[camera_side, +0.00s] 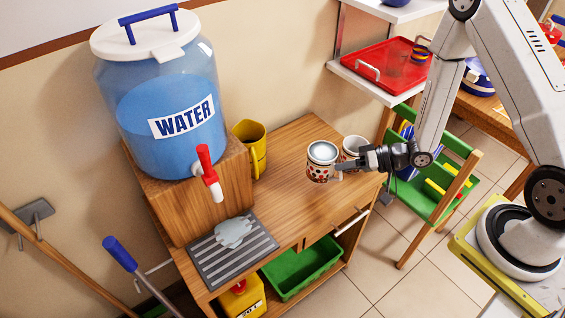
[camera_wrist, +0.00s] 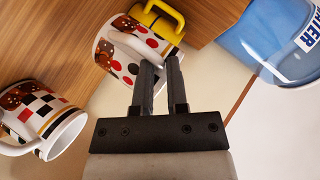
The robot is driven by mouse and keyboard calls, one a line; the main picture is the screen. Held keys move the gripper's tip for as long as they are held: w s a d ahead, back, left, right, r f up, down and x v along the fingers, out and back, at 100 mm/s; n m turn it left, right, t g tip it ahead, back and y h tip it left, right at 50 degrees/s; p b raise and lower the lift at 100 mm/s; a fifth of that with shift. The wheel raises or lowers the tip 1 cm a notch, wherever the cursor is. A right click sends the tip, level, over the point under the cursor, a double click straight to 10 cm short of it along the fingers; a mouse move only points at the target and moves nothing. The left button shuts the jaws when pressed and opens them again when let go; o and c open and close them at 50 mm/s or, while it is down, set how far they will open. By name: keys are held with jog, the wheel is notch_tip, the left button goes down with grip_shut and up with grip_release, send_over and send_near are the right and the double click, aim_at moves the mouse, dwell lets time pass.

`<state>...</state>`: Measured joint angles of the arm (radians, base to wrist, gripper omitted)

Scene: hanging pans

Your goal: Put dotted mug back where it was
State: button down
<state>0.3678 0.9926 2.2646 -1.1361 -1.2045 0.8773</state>
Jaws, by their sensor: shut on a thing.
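The dotted mug (camera_side: 319,174) is white with red and black dots and a brown band. It is upright near the right part of the wooden cabinet top; I cannot tell whether its base touches the wood. Its mouth shows a pale bluish surface. My gripper (camera_side: 343,166) reaches in from the right and is shut on the mug's handle. In the wrist view the dotted mug (camera_wrist: 113,65) is ahead of my gripper (camera_wrist: 160,63), whose fingers partly hide the handle. A second mug, checkered (camera_wrist: 52,110), stands close behind the dotted one, partly hidden in the side view (camera_side: 351,142).
A yellow jug (camera_side: 258,150) stands behind, left of the mugs. A large water dispenser (camera_side: 165,115) with a red tap (camera_side: 206,168) sits on a wooden block. A grey drip tray (camera_side: 205,270) with a wet patch lies below the tap. The cabinet top (camera_side: 290,205) is clear in front.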

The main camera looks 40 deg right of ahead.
jog(key=shift+f, duration=1.5)
jog(key=shift+f, duration=0.15)
jog(key=shift+f, duration=1.65)
jog(key=c, duration=0.6)
grip_release()
jog(key=shift+f, duration=0.1)
jog(key=shift+c, duration=0.2)
jog(key=v, duration=1.2)
